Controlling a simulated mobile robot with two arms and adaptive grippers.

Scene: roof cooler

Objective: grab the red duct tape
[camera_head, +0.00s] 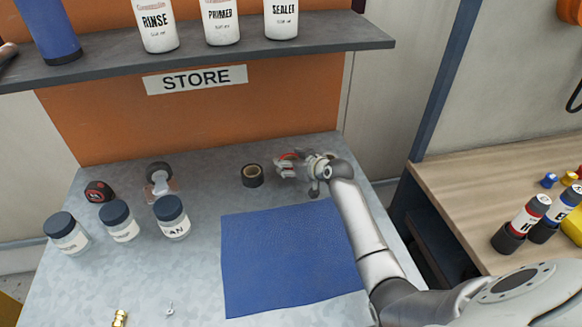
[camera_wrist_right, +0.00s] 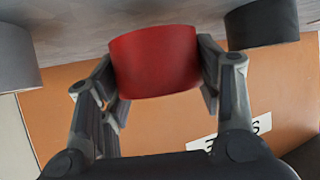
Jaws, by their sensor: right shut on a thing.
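The red duct tape (camera_wrist_right: 154,62) sits between the two fingers of my right gripper (camera_wrist_right: 158,80) in the right wrist view, with a finger against each side. My right gripper (camera_head: 290,166) is shut on it at the back right of the grey bench, beside the black tape roll. In the head view only a bit of red tape (camera_head: 287,156) shows; the gripper hides the rest. I cannot tell whether the tape is clear of the bench. My left gripper is not in view.
A black tape roll (camera_head: 252,175) stands left of the gripper; a grey round thing (camera_wrist_right: 16,58) shows on the other side in the wrist view. A blue mat (camera_head: 285,262), several dark-lidded jars (camera_head: 120,225) and a tape measure (camera_head: 99,191) lie on the bench (camera_head: 195,285). A shelf (camera_head: 200,60) overhangs behind.

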